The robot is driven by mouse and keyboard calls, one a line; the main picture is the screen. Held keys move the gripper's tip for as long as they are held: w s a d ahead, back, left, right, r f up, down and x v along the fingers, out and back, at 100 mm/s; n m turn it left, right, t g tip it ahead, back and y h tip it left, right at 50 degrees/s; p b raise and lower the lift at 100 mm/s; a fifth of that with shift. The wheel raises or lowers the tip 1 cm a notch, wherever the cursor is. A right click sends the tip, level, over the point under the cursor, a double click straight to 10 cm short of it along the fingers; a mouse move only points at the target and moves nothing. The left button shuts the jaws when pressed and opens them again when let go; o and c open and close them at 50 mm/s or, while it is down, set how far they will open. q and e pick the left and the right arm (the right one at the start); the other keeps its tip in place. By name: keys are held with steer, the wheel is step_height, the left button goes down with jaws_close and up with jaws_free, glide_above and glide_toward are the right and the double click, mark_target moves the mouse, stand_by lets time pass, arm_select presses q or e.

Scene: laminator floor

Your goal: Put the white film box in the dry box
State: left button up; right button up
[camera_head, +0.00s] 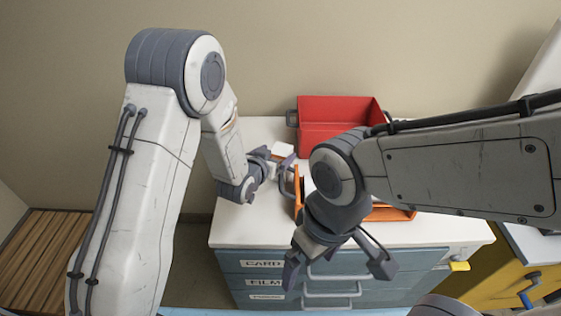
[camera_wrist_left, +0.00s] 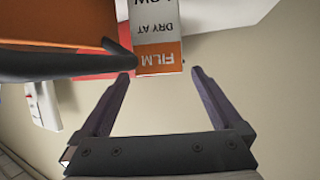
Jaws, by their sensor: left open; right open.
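The white film box (camera_wrist_left: 158,25) shows upside down in the left wrist view, with an orange band reading FILM and "DRY AT" above it. It is straight ahead of my left gripper (camera_wrist_left: 163,74), which is open, with the box's near end just beyond the fingertips. In the head view the small white box (camera_head: 283,149) is on the white top beside my left gripper (camera_head: 276,162). My right gripper (camera_head: 335,268) is open and empty in front of the drawers. Nothing in view is labelled as the dry box.
A red open bin (camera_head: 341,112) stands at the back of the white counter (camera_head: 245,227). An orange tray (camera_head: 390,214) is partly hidden behind my right arm. Drawers (camera_head: 240,265) labelled CARD and FILM are below. Slatted wood (camera_head: 45,255) lies at left; a yellow unit (camera_head: 500,270) stands at right.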

mark_target(281, 149)
arm_select(q)
steer(key=p+x, duration=0.1)
steer(key=x, duration=0.3)
jaws_close()
steer(key=shift+w+r, duration=0.1)
